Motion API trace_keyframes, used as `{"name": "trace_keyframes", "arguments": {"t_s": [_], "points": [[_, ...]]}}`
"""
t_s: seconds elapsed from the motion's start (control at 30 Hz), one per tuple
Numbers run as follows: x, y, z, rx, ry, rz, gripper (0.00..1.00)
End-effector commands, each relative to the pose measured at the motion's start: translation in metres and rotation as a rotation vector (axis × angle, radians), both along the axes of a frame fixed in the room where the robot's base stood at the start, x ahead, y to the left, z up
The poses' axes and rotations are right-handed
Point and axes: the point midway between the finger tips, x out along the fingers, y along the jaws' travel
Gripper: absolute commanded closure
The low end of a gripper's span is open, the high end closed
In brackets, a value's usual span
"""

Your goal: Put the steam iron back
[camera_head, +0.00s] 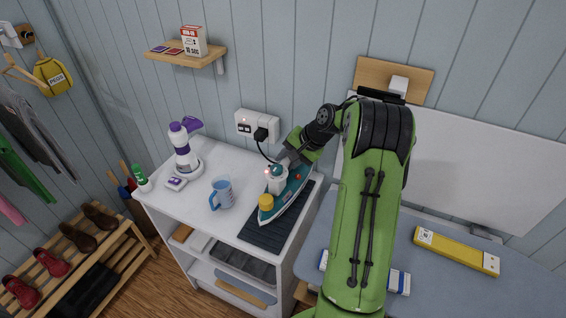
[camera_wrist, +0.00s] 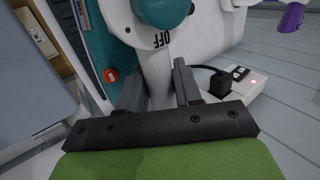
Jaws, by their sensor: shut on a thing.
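The teal and white steam iron (camera_head: 290,194) is on or just above the dark ribbed mat (camera_head: 264,233) on the white cabinet top; I cannot tell if they touch. My gripper (camera_wrist: 160,85) is shut on the white part of the iron, one finger on each side. In the head view my arm reaches down to the iron's back end and hides part of it. A cord runs from there to the wall socket (camera_head: 258,127).
A white and purple steamer (camera_head: 183,150) and a green-capped bottle (camera_head: 141,177) stand farther left. An ironing board (camera_head: 435,285) with a yellow box (camera_head: 456,251) is at the right. A small wall shelf (camera_head: 187,54) hangs above.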

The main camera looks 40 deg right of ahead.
Motion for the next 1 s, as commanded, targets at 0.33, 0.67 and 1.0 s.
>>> {"name": "trace_keyframes", "arguments": {"t_s": [0.33, 0.67, 1.0], "points": [[0.001, 0.001, -0.048, -0.001, -0.006, 0.004, 1.0], [0.001, 0.001, -0.05, -0.001, -0.006, 0.004, 1.0], [0.0, 0.001, -0.051, -0.001, -0.002, 0.002, 0.4]]}}
